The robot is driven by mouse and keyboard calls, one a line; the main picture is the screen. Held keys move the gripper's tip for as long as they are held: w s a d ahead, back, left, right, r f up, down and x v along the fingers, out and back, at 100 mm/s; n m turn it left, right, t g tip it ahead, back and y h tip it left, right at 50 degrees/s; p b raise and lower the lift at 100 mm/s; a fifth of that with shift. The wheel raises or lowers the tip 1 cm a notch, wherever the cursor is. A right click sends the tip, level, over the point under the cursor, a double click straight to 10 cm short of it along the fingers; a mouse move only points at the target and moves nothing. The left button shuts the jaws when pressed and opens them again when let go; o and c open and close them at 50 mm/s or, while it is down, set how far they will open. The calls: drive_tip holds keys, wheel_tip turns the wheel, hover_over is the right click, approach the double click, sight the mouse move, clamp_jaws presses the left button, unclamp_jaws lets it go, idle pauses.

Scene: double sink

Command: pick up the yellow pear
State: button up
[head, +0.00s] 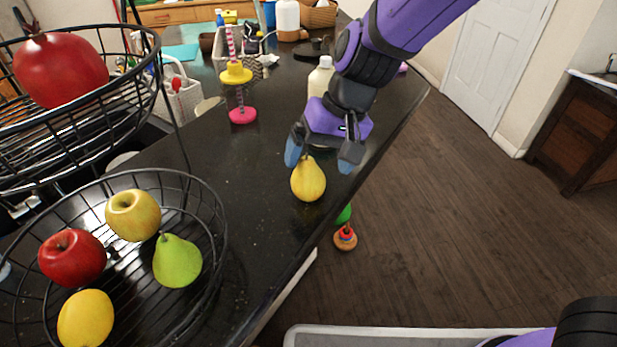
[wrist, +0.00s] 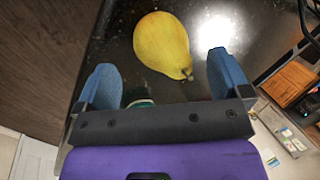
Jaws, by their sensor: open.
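The yellow pear (head: 308,180) sits on the dark countertop (head: 262,222), near its right edge. In the wrist view the yellow pear (wrist: 162,45) lies just beyond the fingertips, between their lines, with its stem end toward my gripper. My gripper (head: 322,158) is open and empty. It is close above and behind the pear in the head view, with its blue fingertips spread wider than the fruit. The blue fingers also show in the wrist view, on either side of the open gripper (wrist: 163,75).
A wire fruit basket (head: 222,215) at the left holds apples, a green pear and a yellow fruit. An upper wire basket (head: 150,95) holds a pomegranate. A cream bottle (head: 320,80) stands behind my gripper. A toy (head: 345,238) is beyond the counter edge.

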sight(311, 169)
drive_tip(key=x, duration=0.4)
drive_tip(key=shift+w+a+f, duration=0.1)
drive_tip(key=shift+w+f, duration=0.05)
drive_tip(key=c, duration=1)
drive_tip(key=shift+c, duration=0.2)
drive_tip(key=shift+r, duration=0.6)
drive_tip(key=r, duration=0.1)
drive_tip(key=s+r, duration=0.1)
drive_tip(key=shift+r, duration=0.3)
drive_tip(key=s+r, duration=0.1)
drive_tip(key=s, duration=1.4)
